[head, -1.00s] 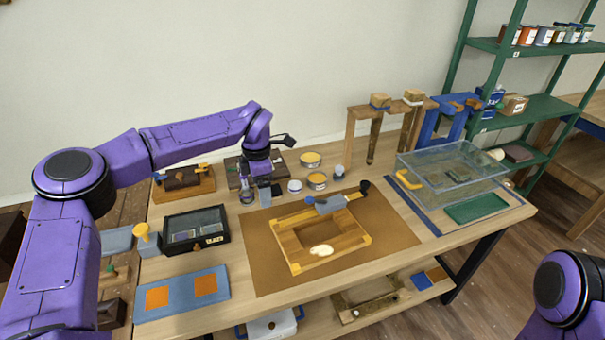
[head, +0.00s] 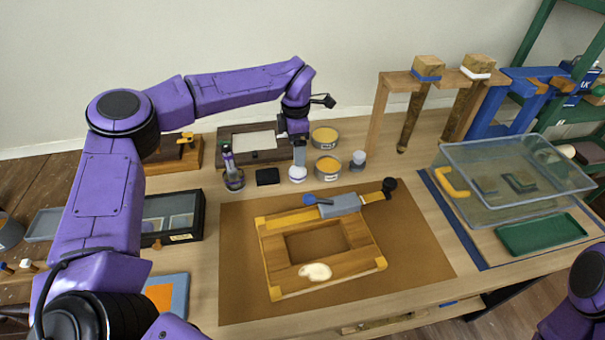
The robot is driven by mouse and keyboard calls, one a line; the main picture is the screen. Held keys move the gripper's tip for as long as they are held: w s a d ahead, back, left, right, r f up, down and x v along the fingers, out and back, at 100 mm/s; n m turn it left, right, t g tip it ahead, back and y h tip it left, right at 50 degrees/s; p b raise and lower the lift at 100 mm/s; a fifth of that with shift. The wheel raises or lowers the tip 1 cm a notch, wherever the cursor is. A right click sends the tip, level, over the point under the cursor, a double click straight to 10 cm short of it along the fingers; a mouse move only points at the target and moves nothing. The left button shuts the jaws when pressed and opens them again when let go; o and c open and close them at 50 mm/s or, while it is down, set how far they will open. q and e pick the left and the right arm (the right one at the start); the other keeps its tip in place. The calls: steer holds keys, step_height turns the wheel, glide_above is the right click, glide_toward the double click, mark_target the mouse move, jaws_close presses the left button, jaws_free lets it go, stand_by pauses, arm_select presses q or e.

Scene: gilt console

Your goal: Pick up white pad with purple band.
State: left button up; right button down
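A small round white pad with a purplish band (head: 298,175) stands on the table behind the brown mat, between a black block and a tin. My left gripper (head: 299,160) points down right over it in the head view. Its fingertips reach the pad's top edge in the picture; whether they touch it I cannot tell. The fingers overlap from this angle, so their opening is hidden. My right gripper is out of view; only part of my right arm shows at the lower right.
A glass jar (head: 233,180) and black block (head: 268,176) stand left of the pad. Tins (head: 328,167) and a small grey-topped pot (head: 358,160) stand right. A wooden frame (head: 276,265) lies on the brown mat (head: 415,265). A clear box (head: 515,175) stands at right.

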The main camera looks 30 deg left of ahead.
arm_select(q)
steer(key=p, duration=0.1)
glide_above(298, 170)
steer(key=f, duration=0.4)
steer(key=shift+s+f, duration=0.3)
steer(key=shift+s, duration=0.05)
steer(key=f, duration=0.1)
steer(key=f+p, duration=0.1)
steer(key=f, duration=0.1)
steer(key=f+p, duration=0.1)
steer(key=shift+w+f, duration=0.35)
steer(key=shift+f, duration=0.5)
steer(key=c, duration=1.1)
